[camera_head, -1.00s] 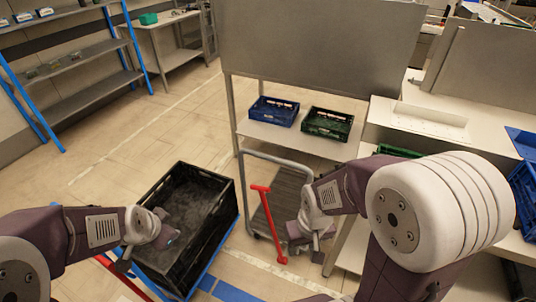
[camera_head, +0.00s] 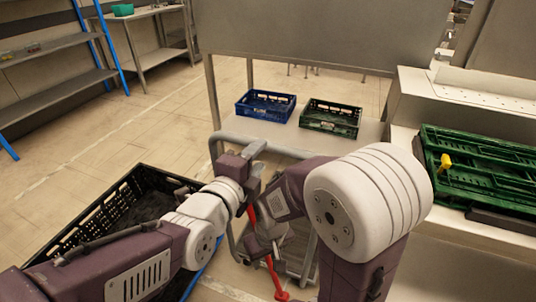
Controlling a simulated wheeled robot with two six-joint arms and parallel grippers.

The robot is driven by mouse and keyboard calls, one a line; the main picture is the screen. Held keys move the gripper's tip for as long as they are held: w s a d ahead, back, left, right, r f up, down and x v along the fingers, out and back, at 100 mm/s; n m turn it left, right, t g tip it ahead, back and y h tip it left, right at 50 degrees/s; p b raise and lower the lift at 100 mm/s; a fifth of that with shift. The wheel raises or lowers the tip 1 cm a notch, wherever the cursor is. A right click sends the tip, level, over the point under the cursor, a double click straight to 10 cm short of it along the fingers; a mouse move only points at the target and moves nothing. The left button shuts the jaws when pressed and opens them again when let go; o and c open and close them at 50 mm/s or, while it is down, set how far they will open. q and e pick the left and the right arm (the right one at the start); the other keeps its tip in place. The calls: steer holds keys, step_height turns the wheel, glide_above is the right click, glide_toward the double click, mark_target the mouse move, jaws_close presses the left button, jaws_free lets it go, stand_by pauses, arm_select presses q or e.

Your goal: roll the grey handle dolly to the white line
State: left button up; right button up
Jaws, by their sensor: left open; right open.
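The dolly with the grey tube handle (camera_head: 285,150) stands in the middle, below the table front. Its deck (camera_head: 298,246) is partly hidden behind my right arm. My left gripper (camera_head: 253,160) is open at the left part of the handle bar, overlapping it in the picture; I cannot tell whether they touch. My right gripper (camera_head: 264,246) is open, lower down over the deck and close to a red T-shaped bar (camera_head: 279,290). A pale line (camera_head: 225,289) shows on the floor at the bottom; another (camera_head: 85,160) runs across the left floor.
A black crate (camera_head: 95,218) stands at lower left, partly behind my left arm. Blue (camera_head: 262,105) and green (camera_head: 331,118) crates sit on the table behind the dolly. Green crates (camera_head: 485,165) lie on the right bench.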

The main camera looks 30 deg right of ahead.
arm_select(q)
steer(key=shift+w+d, duration=0.2)
steer(key=shift+w, duration=0.1)
steer(key=x, duration=0.8)
steer(key=shift+w+d+f, duration=0.15)
steer(key=shift+w+d, duration=0.05)
steer(key=shift+w, duration=0.1)
jaws_close()
stand_by(0.7)
